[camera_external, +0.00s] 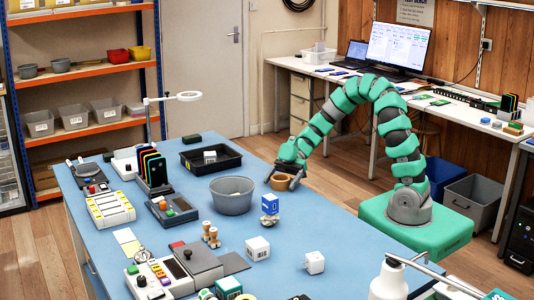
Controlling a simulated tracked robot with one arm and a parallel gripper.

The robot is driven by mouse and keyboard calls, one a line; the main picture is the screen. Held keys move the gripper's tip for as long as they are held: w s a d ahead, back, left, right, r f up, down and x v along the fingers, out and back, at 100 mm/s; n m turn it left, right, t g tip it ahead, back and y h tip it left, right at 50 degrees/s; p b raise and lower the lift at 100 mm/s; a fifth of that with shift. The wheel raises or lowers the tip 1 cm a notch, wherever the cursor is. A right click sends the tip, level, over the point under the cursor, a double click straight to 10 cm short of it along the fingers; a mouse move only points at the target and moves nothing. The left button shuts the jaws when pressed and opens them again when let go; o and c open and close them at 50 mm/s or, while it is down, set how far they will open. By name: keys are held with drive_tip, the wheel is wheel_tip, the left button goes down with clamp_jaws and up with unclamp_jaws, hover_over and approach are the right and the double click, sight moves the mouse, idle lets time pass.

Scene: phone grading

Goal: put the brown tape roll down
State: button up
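The brown tape roll (281,184) is near the back right edge of the blue table (330,218). My gripper (284,177) reaches down to it from my arched arm, with its fingers at the roll's sides. It appears shut on the roll. The roll is at or just above the table top; I cannot tell whether it touches. The fingers hide part of the roll's upper and rear side.
A grey round bin (232,203) stands close to the left of the roll. A black tray (196,162) with a small white box lies behind it. The table to the right of the roll is clear.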

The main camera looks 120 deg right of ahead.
drive_tip(key=shift+r+p, duration=0.15)
drive_tip(key=shift+p, duration=0.85)
drive_tip(key=p+v, duration=0.1)
drive_tip(key=v, duration=1.2)
drive_tip(key=shift+s+d, duration=0.35)
